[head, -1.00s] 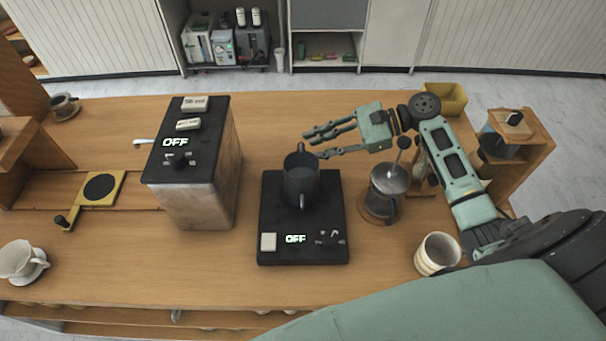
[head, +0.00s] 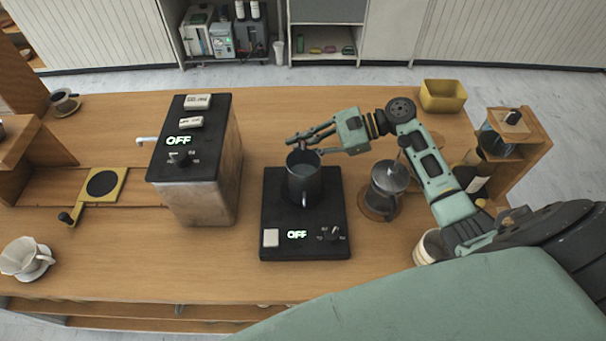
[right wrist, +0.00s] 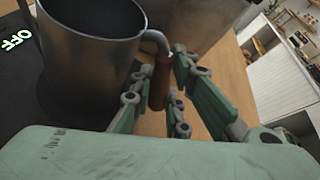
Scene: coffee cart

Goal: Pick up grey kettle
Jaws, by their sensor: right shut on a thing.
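The grey kettle (head: 303,184) stands upright on the black hot plate (head: 275,218), whose display reads OFF. Its grey wall (right wrist: 88,55) fills the upper left of the right wrist view. My right gripper (head: 306,144) is at the kettle's far side, reaching in from the right. In the right wrist view its fingers (right wrist: 165,72) are shut on the kettle's reddish-brown handle grip. The kettle's underside is hidden. My left gripper is not in view.
A French press (head: 388,190) stands just right of the hot plate, below my right arm. A tall machine (head: 207,180) stands to the left. A striped mug (head: 428,247) is at the front right, partly covered by my arm. A yellow bin (head: 442,96) is at the back right.

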